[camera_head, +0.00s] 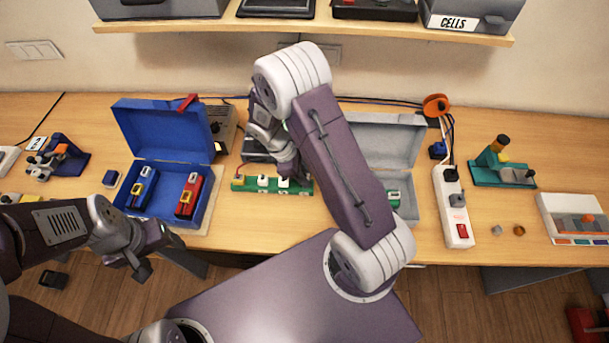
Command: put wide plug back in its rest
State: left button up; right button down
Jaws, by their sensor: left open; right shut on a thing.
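The green strip (239,185) lies on the table in the middle, with several small white parts along its top and a red-and-yellow lead at its left end. My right gripper (286,171) points down just above the strip's middle. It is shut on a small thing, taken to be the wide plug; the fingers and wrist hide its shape. I cannot tell whether it touches the strip. My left gripper (152,262) is open and empty in front of the table edge, below the blue box. The plug's rest cannot be told apart from the other parts on the strip.
An open blue box (165,130) holds a blue and a red device at left. A grey open box (408,130) stands partly behind my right arm, with a green part inside. A white power strip (455,222) and a green stand (487,175) are at right. A shelf (300,27) hangs above.

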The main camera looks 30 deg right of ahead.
jog(key=shift+f+b, duration=0.75)
jog(key=shift+f, duration=0.25)
jog(key=c, duration=1.1)
grip_release()
jog(key=shift+c, duration=0.2)
jog(key=shift+w, duration=0.1)
jog(key=v, duration=0.9)
jog(key=shift+b, duration=0.35)
jog(key=shift+d, duration=0.1)
